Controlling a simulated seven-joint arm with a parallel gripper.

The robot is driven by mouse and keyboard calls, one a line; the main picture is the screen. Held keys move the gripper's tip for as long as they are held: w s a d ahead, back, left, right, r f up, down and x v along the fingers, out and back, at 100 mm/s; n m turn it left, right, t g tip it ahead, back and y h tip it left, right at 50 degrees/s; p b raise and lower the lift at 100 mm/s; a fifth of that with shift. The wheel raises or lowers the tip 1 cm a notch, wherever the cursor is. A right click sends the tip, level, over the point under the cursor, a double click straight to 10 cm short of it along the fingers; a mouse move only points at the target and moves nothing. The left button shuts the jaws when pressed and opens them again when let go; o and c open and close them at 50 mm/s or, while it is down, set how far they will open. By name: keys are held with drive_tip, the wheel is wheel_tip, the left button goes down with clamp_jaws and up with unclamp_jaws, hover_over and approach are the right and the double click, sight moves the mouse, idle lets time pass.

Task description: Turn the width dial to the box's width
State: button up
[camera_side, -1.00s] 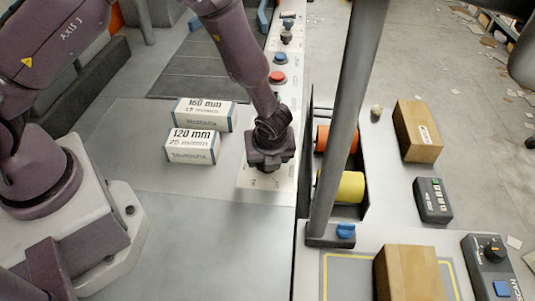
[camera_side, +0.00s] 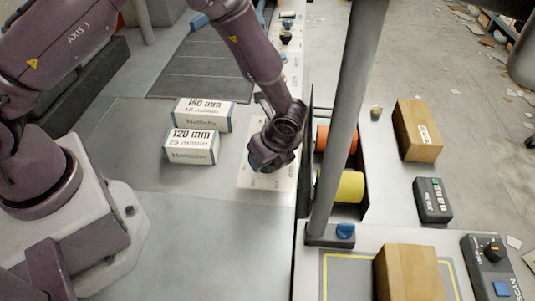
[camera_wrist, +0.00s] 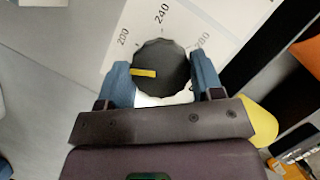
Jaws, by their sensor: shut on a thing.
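The width dial (camera_wrist: 168,82) is a dark, scalloped knob with a yellow pointer, in the wrist view. Its plate (camera_wrist: 188,38) reads 200, 240 and a further, less clear number. The pointer aims left in the picture, below the 200. My gripper (camera_wrist: 161,64) has its blue fingers on both sides of the dial, shut on it. In the side view my gripper (camera_side: 264,160) covers the dial on the pale panel (camera_side: 284,178). Two white boxes stand left of it: one labelled 120 mm (camera_side: 191,146), 25 m/min, and one labelled 160 mm (camera_side: 204,114), 15 m/min.
A grey post (camera_side: 347,115) rises right of the panel. Orange (camera_side: 322,139) and yellow (camera_side: 349,187) rollers lie beside it. Cardboard boxes stand farther right (camera_side: 418,130) and at the front (camera_side: 410,275). The grey table (camera_side: 210,235) in front of the white boxes is clear.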

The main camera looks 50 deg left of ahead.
drive_tip(key=n+g, duration=0.1)
drive_tip(key=n, duration=0.2)
drive_tip(key=n+g, duration=0.1)
drive_tip(key=n, duration=0.2)
drive_tip(key=shift+w+n+g+h, duration=0.1)
drive_tip(key=shift+n+g+h, duration=0.2)
drive_tip(key=shift+h, duration=0.1)
idle(0.4)
drive_tip(key=o, duration=0.9)
drive_tip(key=shift+r, duration=0.1)
drive_tip(key=v, duration=1.2)
drive_tip(key=shift+d+r, duration=0.2)
drive_tip(key=shift+r, duration=0.15)
drive_tip(key=shift+w, duration=0.1)
